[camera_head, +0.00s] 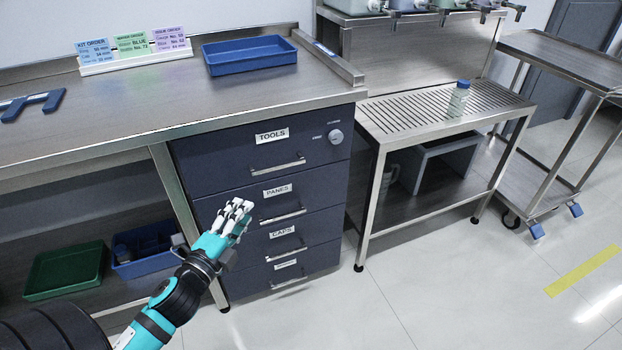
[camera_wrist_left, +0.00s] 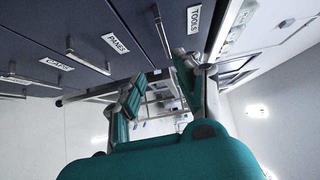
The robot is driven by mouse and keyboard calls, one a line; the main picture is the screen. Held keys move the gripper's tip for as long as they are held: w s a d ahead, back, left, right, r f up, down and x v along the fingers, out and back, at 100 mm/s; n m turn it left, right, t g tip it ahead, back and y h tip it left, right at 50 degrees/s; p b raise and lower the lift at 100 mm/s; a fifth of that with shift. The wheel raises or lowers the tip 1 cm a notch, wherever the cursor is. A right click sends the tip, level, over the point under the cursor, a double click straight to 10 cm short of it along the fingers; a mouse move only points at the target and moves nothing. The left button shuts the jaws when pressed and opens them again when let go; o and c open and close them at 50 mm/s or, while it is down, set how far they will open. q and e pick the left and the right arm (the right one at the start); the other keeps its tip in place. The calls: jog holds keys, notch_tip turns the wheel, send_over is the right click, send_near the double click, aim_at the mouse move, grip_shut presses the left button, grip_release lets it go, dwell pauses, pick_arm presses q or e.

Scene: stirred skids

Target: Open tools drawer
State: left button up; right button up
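The tools drawer (camera_head: 222,151) is the top dark blue drawer under the steel bench. It is shut, with a TOOLS label, a bar handle (camera_head: 277,166) and a round lock at its right. My left gripper (camera_head: 238,207) is in front of the lower drawers, below and left of the tools handle, and covers part of the panes drawer front. In the left wrist view the fingers (camera_wrist_left: 158,78) stand apart with nothing between them. The TOOLS label (camera_wrist_left: 194,20) and the tools handle (camera_wrist_left: 161,32) show past the fingers there. My right gripper is out of view.
The panes drawer (camera_head: 325,190) and other shut drawers with bar handles lie below. A blue tray (camera_head: 250,56) and order cards stand on the bench (camera_head: 150,102). A slatted steel table (camera_head: 400,117) with a bottle stands right. The floor in front is clear.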

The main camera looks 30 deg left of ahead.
aim_at(278, 169)
pick_arm(q)
jog(key=w, duration=0.5)
jog(key=w+b, duration=0.1)
jog(key=w, duration=0.5)
jog(key=w+a, duration=0.1)
jog(key=w, duration=0.5)
jog(key=shift+w+r+b, duration=0.25)
jog(key=shift+r+b, duration=0.05)
jog(key=shift+r, duration=0.05)
grip_shut()
